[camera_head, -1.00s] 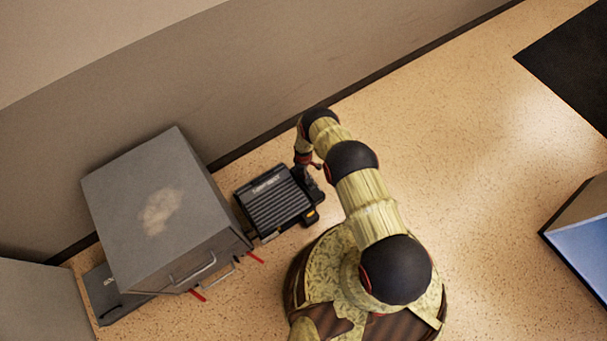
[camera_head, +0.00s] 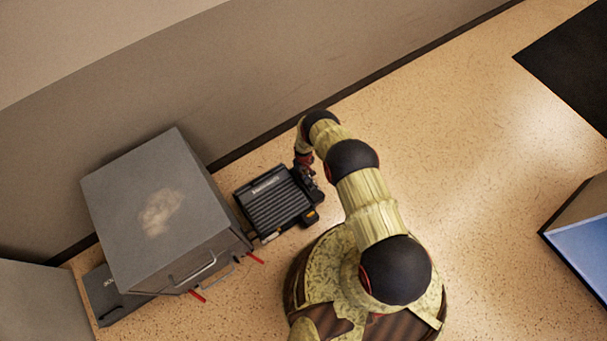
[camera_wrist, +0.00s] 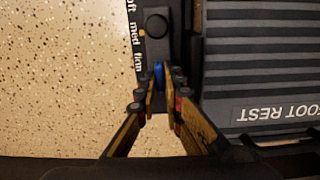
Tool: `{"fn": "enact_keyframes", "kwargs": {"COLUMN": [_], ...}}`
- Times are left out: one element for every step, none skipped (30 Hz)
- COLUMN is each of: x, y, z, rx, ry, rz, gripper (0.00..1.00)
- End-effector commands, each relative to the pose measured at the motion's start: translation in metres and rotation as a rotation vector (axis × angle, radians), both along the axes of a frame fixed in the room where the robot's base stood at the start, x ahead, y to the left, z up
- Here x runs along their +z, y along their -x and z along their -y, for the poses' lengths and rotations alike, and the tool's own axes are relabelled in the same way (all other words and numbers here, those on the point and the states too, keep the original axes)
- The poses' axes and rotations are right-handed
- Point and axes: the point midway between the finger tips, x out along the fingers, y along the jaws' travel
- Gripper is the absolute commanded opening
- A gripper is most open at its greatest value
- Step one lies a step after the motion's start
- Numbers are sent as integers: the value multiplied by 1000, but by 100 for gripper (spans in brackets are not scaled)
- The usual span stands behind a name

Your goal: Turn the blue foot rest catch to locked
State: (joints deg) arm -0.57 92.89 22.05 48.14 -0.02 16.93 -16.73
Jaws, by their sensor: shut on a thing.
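The foot rest (camera_head: 272,202) is a dark ribbed platform on the floor beside a grey cabinet. In the wrist view its ribbed top (camera_wrist: 262,65) and its "FOOT REST" label lie at the right. The blue catch (camera_wrist: 159,72) shows as a small blue piece between the fingertips, on a dark side strip with a round black knob above it. My gripper (camera_wrist: 161,88) is shut on the blue catch, which its fingers partly hide. In the head view my gripper (camera_head: 309,178) is at the foot rest's right side, and the catch cannot be made out.
The grey cabinet (camera_head: 150,215) with a handle and red-tipped parts stands left of the foot rest. The wall (camera_head: 270,75) runs behind. Words including "med" and "firm" are printed along the side strip.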

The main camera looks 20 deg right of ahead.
Motion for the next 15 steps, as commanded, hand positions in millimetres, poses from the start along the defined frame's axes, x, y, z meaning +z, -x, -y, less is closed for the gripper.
{"fn": "enact_keyframes", "kwargs": {"x": [0,0,0,0,0,0,0,0,0,0,0,0,0,0,0], "y": [0,0,0,0,0,0,0,0,0,0,0,0,0,0,0], "z": [0,0,0,0,0,0,0,0,0,0,0,0,0,0,0], "rx": [-4,-4,-5,-5,-5,-5,-5,-5,-5,-5,-5,-5,-5,-4,-4], "ry": [0,0,0,0,0,0,0,0,0,0,0,0,0,0,0], "rz": [0,0,0,0,0,0,0,0,0,0,0,0,0,0,0], "gripper": [0,0,0,0,0,0,0,0,0,0,0,11,13,15,17]}}
